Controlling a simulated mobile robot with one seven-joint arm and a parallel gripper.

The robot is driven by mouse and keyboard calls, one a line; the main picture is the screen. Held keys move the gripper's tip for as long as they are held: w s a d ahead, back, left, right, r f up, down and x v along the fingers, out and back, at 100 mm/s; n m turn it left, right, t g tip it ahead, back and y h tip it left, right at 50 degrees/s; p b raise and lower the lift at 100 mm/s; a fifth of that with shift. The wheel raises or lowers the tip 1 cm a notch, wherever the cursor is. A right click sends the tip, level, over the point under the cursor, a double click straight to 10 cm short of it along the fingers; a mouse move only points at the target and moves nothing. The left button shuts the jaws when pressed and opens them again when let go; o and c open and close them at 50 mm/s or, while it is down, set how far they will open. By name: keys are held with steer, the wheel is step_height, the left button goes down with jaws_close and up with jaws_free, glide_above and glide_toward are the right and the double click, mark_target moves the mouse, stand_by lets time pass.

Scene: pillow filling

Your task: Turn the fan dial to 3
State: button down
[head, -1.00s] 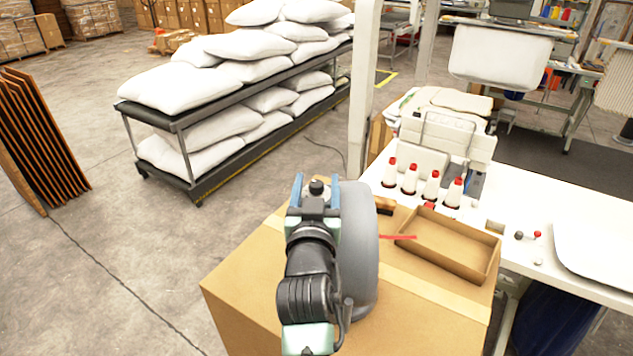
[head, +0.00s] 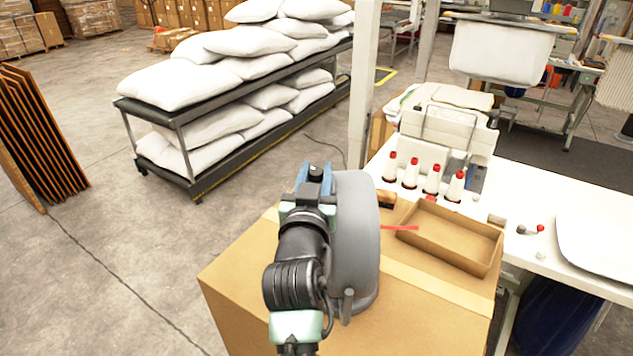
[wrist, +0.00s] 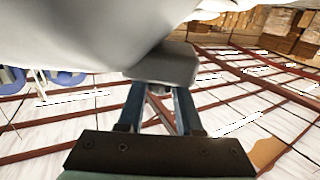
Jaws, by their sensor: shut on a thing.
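The grey fan (head: 355,235) stands on a cardboard box, seen edge-on in the head view. Its pale, blurred casing (wrist: 90,30) fills the top of the wrist view. My gripper (head: 315,174) is at the fan's upper left side, its blue fingers apart around a small part. In the wrist view, my gripper's fingers (wrist: 160,88) reach up to a grey block (wrist: 165,66) under the casing. I take this held part to be the dial; its numbers and setting are not visible. My arm hides part of the fan's left side.
The fan shares the cardboard box (head: 250,285) with an open cardboard tray (head: 452,262) and a thin red strip (head: 400,228). A white table (head: 525,190) with several red-topped thread cones (head: 411,173) adjoins on the right. A pillow rack (head: 185,150) stands behind, with open floor between.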

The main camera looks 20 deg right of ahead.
steer(key=shift+a+f+m+g+h+b, duration=0.2)
steer(key=shift+m+g+h+b, duration=0.5)
steer(key=shift+b, duration=1.75)
steer(key=shift+d+m+h+b, duration=0.1)
steer(key=shift+m+h+b, duration=0.2)
steer(key=shift+h+b, duration=0.15)
steer(key=shift+r+h+b, duration=0.15)
steer(key=shift+h+b, duration=0.1)
steer(key=shift+b, duration=0.05)
steer(key=shift+d, duration=0.1)
steer(key=c, duration=0.6)
jaws_free()
